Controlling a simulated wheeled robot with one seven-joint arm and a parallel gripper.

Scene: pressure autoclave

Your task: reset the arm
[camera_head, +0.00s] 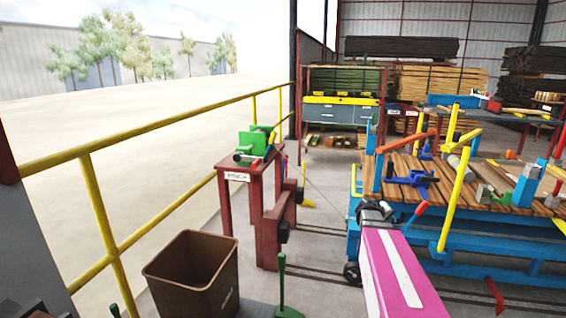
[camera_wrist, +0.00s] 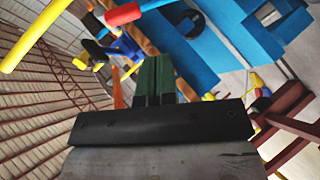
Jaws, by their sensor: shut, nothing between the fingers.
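My gripper (camera_wrist: 154,72) shows in the wrist view as two dark green fingers side by side, with a dark bar (camera_wrist: 155,124) across their base. The fingers are shut and hold nothing. They stand in front of the blue frame of the workbench (camera_wrist: 205,55) and touch nothing that I can make out. In the head view the workbench (camera_head: 460,190) with its plank top and blue frame is at the right. I cannot clearly make out the fingers in the head view.
A red stand (camera_head: 245,205) carries a green vise (camera_head: 255,142). A brown bin (camera_head: 195,275) stands at the front, beside a yellow railing (camera_head: 105,215). A yellow post (camera_head: 452,205) and several tools rise around the workbench. Open floor lies behind the red stand.

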